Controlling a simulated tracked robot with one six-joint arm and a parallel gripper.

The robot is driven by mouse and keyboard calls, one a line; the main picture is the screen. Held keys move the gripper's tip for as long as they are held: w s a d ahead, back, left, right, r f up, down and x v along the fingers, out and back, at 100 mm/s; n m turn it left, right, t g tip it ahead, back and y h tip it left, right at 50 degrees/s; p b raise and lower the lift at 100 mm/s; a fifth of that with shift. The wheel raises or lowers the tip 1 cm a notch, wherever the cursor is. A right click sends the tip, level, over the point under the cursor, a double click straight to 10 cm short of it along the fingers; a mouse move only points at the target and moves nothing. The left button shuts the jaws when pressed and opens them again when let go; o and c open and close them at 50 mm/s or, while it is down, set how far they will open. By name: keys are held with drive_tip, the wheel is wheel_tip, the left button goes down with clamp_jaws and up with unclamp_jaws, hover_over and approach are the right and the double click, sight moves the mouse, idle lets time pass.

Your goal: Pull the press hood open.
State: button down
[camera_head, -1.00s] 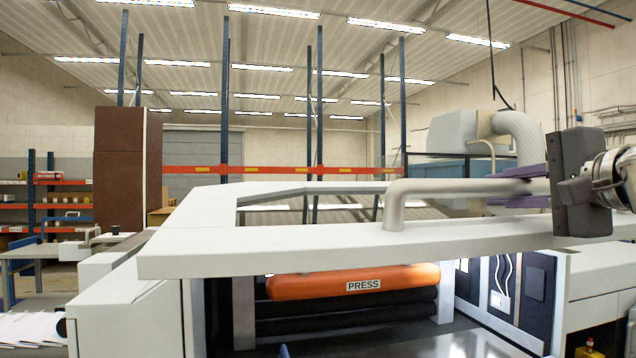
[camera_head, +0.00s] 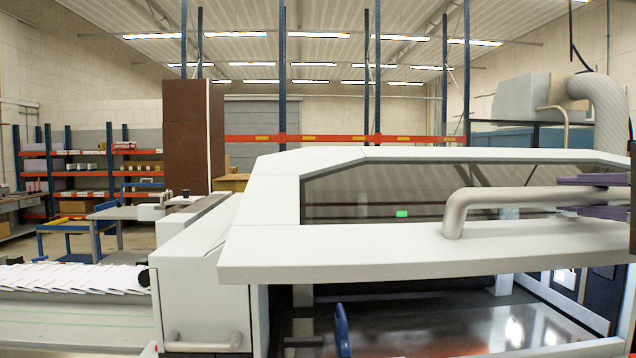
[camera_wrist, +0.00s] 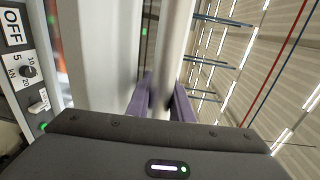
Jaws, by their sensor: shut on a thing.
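The press hood (camera_head: 340,253) is a white frame with a dark see-through window and stands partly raised, with a gap between its front edge and the machine bed. Its grey tubular handle (camera_head: 458,212) runs to the right across the hood front. My gripper (camera_head: 598,194) has its purple fingers on either side of the handle bar at the right edge of the head view. In the wrist view, the bar (camera_wrist: 173,45) passes between my gripper's fingers (camera_wrist: 160,100), which are shut on it. The far right end of the handle is hidden.
A metal bed (camera_head: 440,325) lies below the hood. A conveyor with overlapping sheets (camera_head: 75,278) is at the left. A control panel (camera_wrist: 28,70) with an OFF label, knob and switch is beside the gripper. Shelving and a brown cabinet (camera_head: 190,135) stand behind.

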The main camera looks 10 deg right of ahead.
drive_tip(key=c, duration=1.9)
unclamp_jaws()
drive_tip(key=shift+f, duration=0.15)
drive_tip(key=shift+o, duration=0.2)
wheel_tip(320, 180, up, 10)
drive_tip(key=shift+o, duration=1.4)
drive_tip(key=shift+a+r, duration=0.1)
drive_tip(key=shift+r, duration=0.2)
drive_tip(key=shift+c, duration=0.2)
